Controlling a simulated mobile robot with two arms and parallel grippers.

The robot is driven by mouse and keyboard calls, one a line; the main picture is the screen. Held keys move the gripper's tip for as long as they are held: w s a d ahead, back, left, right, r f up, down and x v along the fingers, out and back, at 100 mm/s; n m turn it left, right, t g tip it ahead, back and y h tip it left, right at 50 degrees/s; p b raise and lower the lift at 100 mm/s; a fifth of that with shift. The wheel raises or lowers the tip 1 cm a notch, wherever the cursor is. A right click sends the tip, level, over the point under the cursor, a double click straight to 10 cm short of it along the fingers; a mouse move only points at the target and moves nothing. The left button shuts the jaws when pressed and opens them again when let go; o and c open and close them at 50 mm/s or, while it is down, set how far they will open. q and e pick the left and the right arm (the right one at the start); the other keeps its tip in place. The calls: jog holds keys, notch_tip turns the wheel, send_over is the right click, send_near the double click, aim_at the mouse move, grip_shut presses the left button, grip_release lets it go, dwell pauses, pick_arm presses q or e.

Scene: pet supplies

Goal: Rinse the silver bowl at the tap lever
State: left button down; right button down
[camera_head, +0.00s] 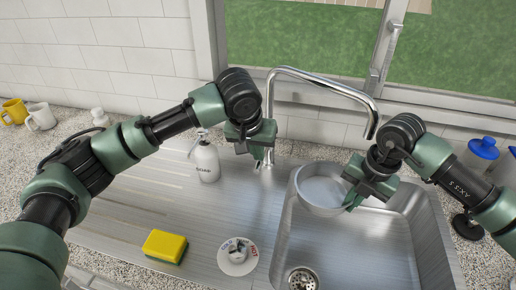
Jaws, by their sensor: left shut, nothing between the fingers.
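The silver bowl (318,192) is held over the sink basin, with its open side up. My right gripper (353,202) is shut on the bowl's right rim. The curved chrome tap (322,82) rises behind the sink, and its spout end hangs above and right of the bowl. No water stream shows. My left gripper (261,161) is shut and empty, beside the base of the tap, and partly hides it. A round white control (238,257) with a blue and a red mark and a small grey knob sits on the counter left of the basin.
The steel sink (382,255) has a drain (302,280) at its lower left. A soap bottle (205,160) stands left of my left gripper. A yellow and green sponge (165,246) lies on the drainboard.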

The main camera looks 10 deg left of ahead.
pick_arm(q)
jog(key=shift+s+f, duration=0.3)
jog(key=shift+f, duration=0.3)
pick_arm(e)
jog(key=shift+w+f, duration=0.15)
jog(key=shift+w, duration=0.05)
pick_arm(q)
jog(key=w+r+v, duration=0.1)
jog(key=w+v, duration=0.2)
jog(key=v, duration=1.1)
jog(key=shift+a+r, duration=0.2)
jog(key=shift+r, duration=0.1)
pick_arm(e)
jog(key=shift+s, duration=0.1)
pick_arm(q)
jog(key=shift+s, duration=0.1)
pick_arm(e)
jog(key=s+a, duration=0.5)
jog(key=shift+s+a, duration=0.35)
dwell(0.5)
